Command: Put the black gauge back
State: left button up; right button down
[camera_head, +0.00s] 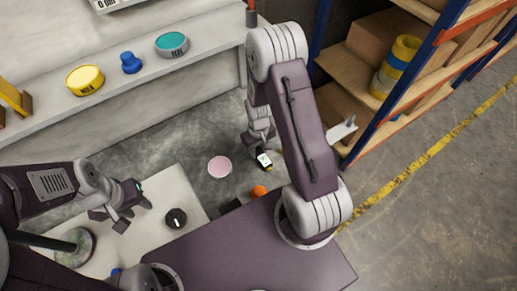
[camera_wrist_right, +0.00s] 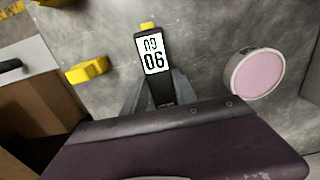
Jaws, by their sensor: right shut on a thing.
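The black gauge (camera_wrist_right: 152,60) has a white digit display and a yellow tip. My right gripper (camera_wrist_right: 160,96) is shut on it, one grey finger on each side. In the head view the gauge (camera_head: 264,161) hangs below my right gripper (camera_head: 262,148), over the grey surface, a little right of the pink-topped round tin. My left gripper (camera_head: 130,216) is open and empty above the pale table at the lower left. The gauge's lower end is hidden between the fingers and behind my wrist.
The pink tin (camera_head: 219,167) stands near the gauge. A yellow piece (camera_wrist_right: 88,69) lies left of it in the wrist view. A black round object (camera_head: 176,218) is on the pale table. A ledge holds yellow (camera_head: 85,80) and teal tins (camera_head: 172,44) and a blue bottle (camera_head: 131,63).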

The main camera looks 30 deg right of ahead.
jog(key=shift+f+b, duration=0.35)
jog(key=shift+f, duration=0.2)
jog(key=c, duration=0.9)
grip_release()
notch_tip(320, 180, up, 9)
jog(key=p, duration=0.3)
